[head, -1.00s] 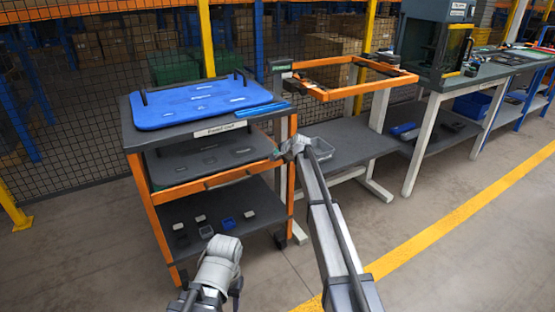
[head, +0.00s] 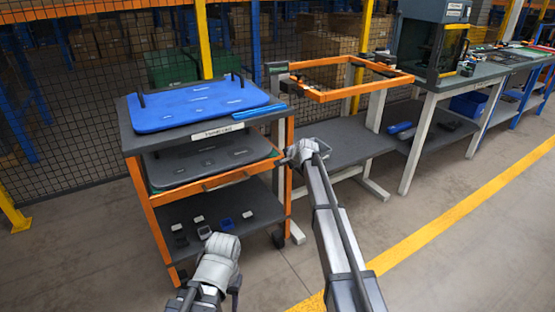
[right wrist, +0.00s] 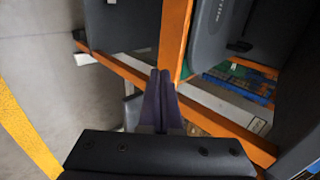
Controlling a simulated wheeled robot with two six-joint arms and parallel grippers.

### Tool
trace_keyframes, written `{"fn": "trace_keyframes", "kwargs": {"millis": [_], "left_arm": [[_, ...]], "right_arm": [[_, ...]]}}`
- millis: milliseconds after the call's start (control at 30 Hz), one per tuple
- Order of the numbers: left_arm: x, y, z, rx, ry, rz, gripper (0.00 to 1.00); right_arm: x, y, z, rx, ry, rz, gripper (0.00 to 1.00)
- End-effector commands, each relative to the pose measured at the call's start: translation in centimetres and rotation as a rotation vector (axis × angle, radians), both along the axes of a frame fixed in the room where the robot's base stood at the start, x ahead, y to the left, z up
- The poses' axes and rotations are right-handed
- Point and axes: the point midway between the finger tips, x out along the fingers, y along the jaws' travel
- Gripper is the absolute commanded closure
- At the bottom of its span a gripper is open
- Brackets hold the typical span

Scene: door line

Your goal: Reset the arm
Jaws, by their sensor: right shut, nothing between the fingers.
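My right gripper (right wrist: 160,78) is shut and empty in the right wrist view, its two dark fingers together in front of an orange cart post (right wrist: 174,45). In the head view my right arm reaches up from the bottom, and its wrist end is at the right side of the cart (head: 137,185). The fingers are too small to make out there. My left arm comes in at the bottom left, and its grey wrist is low in front of the cart. The jaws of my left gripper (head: 234,284) are not clear enough to judge.
A blue lid-like panel (head: 200,105) with black handles lies on the cart top, and a grey panel (head: 205,163) is on the shelf below. An orange frame stand (head: 352,87) and workbenches are to the right. Floor is free at front right.

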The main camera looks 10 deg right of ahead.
Motion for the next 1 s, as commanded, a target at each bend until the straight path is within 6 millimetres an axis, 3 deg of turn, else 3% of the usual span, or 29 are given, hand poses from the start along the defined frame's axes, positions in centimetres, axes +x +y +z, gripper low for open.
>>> {"fn": "trace_keyframes", "kwargs": {"millis": [33, 300, 533, 667, 767, 900, 1000], "left_arm": [[0.0, 0.0, 1.8, 0.0, 0.0, 0.0, 0.46], [0.0, 0.0, 4.8, 0.0, 0.0, 0.0, 0.46], [0.0, 0.0, 5.0, 0.0, 0.0, 0.0, 0.46], [0.0, 0.0, 4.9, 0.0, 0.0, 0.0, 0.46], [0.0, 0.0, 4.9, 0.0, 0.0, 0.0, 0.46], [0.0, 0.0, 4.9, 0.0, 0.0, 0.0, 0.46], [0.0, 0.0, 4.9, 0.0, 0.0, 0.0, 0.46]], "right_arm": [[-1.2, -0.3, 1.8, 0.0, 0.0, -0.001, 1.0], [-4.5, -1.6, 4.8, 0.001, 0.0, -0.001, 1.0], [-5.1, -1.6, 4.9, -0.003, 0.001, 0.005, 1.0], [-7.7, 0.8, 4.2, -0.058, 0.029, 0.081, 1.0], [-12.5, 4.4, 2.9, -0.159, 0.076, 0.223, 1.0], [-21.4, 9.5, 0.8, -0.347, 0.165, 0.496, 1.0], [-28.2, 12.0, -0.4, -0.478, 0.23, 0.7, 1.0]]}}
